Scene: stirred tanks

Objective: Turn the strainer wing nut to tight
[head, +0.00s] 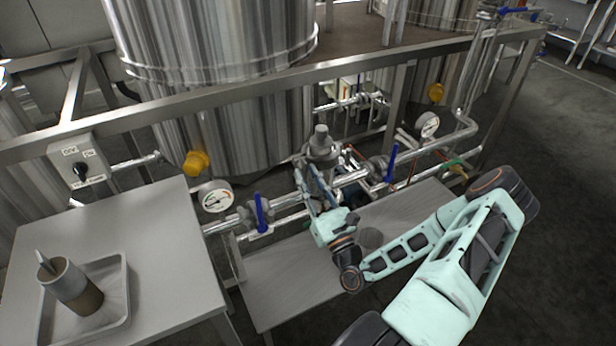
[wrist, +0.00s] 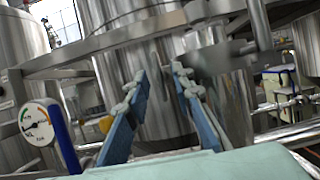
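My gripper (head: 311,176) reaches up from the lower right to the pipe line in front of the large tank. In the wrist view its two blue fingers with grey tips (wrist: 159,74) stand apart, with nothing gripped between them. A silver fitting with a round cap (head: 320,140), likely the strainer, stands on the pipe just beyond the fingertips in the head view. In the wrist view, a blurred metal part with a bar (wrist: 238,50) lies to the right of the fingers; I cannot tell if it is the wing nut. The wing nut is not clearly distinguishable in the head view.
Blue-handled valves (head: 262,212) (head: 391,163) stand on the pipe either side of my gripper. Pressure gauges (head: 216,197) (head: 428,125) are close by. A steel frame rail (head: 240,92) crosses above.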

